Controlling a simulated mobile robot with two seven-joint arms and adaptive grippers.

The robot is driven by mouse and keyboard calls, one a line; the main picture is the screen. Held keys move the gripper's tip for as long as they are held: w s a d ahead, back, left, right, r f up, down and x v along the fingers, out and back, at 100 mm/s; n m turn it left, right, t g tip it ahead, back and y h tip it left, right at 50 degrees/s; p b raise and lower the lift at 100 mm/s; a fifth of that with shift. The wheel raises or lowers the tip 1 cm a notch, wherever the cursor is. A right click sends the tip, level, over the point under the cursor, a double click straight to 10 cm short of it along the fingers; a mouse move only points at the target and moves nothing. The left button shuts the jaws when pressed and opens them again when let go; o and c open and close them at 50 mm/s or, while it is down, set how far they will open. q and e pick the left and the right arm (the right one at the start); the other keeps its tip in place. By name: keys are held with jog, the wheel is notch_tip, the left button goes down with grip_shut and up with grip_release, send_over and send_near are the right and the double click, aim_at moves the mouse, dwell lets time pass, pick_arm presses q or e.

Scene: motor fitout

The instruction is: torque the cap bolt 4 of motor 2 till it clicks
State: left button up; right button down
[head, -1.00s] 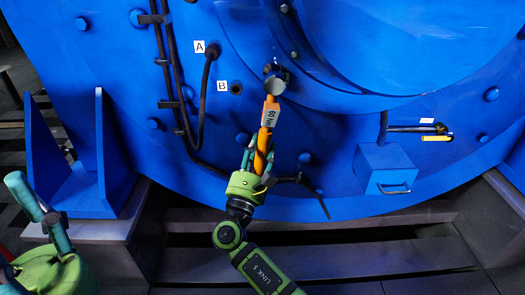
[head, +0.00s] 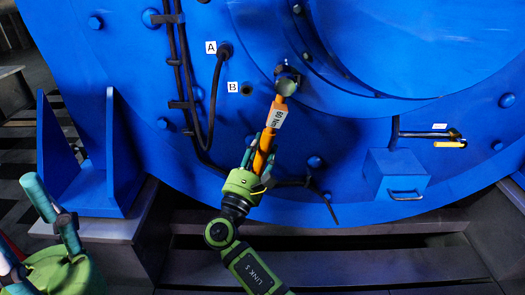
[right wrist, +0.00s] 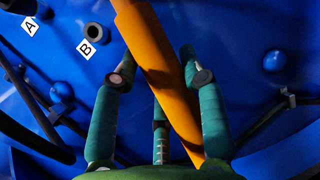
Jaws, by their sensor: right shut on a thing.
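The torque wrench (head: 275,120) has an orange handle with a white label reading 60 Nm. Its round grey head sits against the blue motor (head: 340,150), at a dark fitting (head: 288,72) on the ring's lower edge. The head hides any bolt under it. My right gripper (head: 261,158) is shut on the wrench's lower handle, which hangs down and slightly left. In the right wrist view the orange handle (right wrist: 160,65) runs between the teal fingers. My left gripper (head: 52,212) is at the lower left, fingers apart and empty, away from the motor.
Labels A (head: 211,47) and B (head: 233,87) mark a cabled port and an open port. Black cables (head: 187,100) run down the motor's left side. A blue box (head: 396,175) with a handle and a yellow-gripped tool (head: 450,144) are at right.

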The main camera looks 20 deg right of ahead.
jog(key=shift+w+a+r+m, duration=0.1)
jog(key=shift+a+r+m, duration=0.1)
jog(key=shift+a+m, duration=0.15)
jog(key=shift+s+a+r+p, duration=0.1)
jog(key=shift+s+a+p, duration=0.05)
jog(key=shift+s+p, duration=0.3)
jog(key=shift+s+a+r+p, duration=0.15)
jog(key=shift+s+p, duration=0.1)
jog(key=shift+s, duration=0.3)
jog(key=s+p, duration=0.1)
jog(key=s, duration=0.1)
jog(key=s+a+p, duration=0.1)
jog(key=s, duration=0.1)
jog(key=shift+s+a+f, duration=0.15)
jog(key=shift+s, duration=0.25)
